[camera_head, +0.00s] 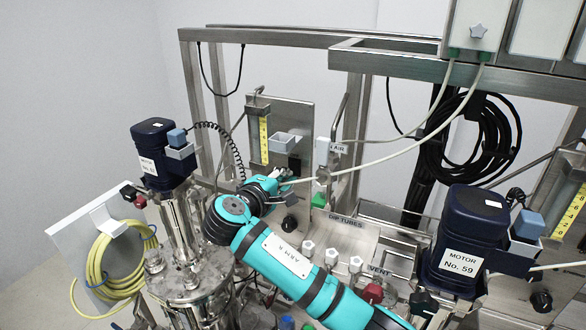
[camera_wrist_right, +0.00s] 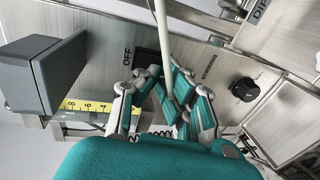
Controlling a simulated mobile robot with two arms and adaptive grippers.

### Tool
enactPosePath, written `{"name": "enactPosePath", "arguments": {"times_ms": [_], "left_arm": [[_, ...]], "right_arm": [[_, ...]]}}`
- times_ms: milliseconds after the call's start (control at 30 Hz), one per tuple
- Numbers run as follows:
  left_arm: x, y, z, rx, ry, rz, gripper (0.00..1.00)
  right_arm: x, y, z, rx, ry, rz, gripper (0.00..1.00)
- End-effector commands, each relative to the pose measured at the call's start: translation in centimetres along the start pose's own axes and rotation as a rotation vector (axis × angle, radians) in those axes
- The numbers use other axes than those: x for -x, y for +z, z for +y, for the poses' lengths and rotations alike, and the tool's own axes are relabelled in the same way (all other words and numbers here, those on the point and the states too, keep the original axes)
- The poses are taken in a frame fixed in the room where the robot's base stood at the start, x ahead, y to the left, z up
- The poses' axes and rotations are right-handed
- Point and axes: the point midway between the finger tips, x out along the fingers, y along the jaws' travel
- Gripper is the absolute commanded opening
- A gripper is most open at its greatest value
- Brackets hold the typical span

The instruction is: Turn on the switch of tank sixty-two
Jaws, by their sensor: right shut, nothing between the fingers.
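The left tank (camera_head: 195,285) is a steel vessel topped by a dark blue motor (camera_head: 155,150). Its motor label is too small to read surely. Behind it stands a steel panel (camera_head: 300,113). In the right wrist view the panel (camera_wrist_right: 215,75) carries the word OFF beside a black switch (camera_wrist_right: 147,62), partly covered by my fingers. The switch's position cannot be told. My right gripper (camera_head: 284,180) reaches in front of the panel's lower part; its fingers (camera_wrist_right: 161,80) are shut and empty close to the switch. Contact cannot be told. My left gripper is out of view.
A pale cable (camera_head: 390,155) runs across to my right gripper and passes by the fingers. A black knob (camera_wrist_right: 244,89) labelled STIRRING sits right of the switch. A motor labelled No. 59 (camera_head: 470,230) stands at right. A yellow hose coil (camera_head: 110,265) hangs at left.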

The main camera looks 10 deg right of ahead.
Motion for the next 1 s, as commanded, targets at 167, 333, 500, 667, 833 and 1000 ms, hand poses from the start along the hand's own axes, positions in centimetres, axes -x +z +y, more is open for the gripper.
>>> {"name": "enactPosePath", "arguments": {"times_ms": [167, 333, 500, 667, 833, 1000], "left_arm": [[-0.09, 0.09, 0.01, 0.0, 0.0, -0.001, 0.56], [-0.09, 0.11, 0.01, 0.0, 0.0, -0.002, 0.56], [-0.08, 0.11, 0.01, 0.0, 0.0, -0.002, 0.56], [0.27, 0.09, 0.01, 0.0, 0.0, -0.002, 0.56], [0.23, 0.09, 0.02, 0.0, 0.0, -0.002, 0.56], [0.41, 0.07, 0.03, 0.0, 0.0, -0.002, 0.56]], "right_arm": [[-0.73, 0.04, 0.08, 0.0, 0.0, -0.001, 0.0], [-0.94, 0.03, 0.15, 0.0, 0.0, 0.0, 0.0], [-0.92, 0.03, 0.15, 0.0, 0.0, 0.0, 0.0], [-0.84, 0.03, 0.21, 0.0, -0.001, 0.0, 0.0], [-0.85, 0.03, 0.15, 0.0, 0.0, 0.0, 0.0], [-0.84, 0.01, 0.2, 0.0, 0.0, 0.0, 0.0]]}}
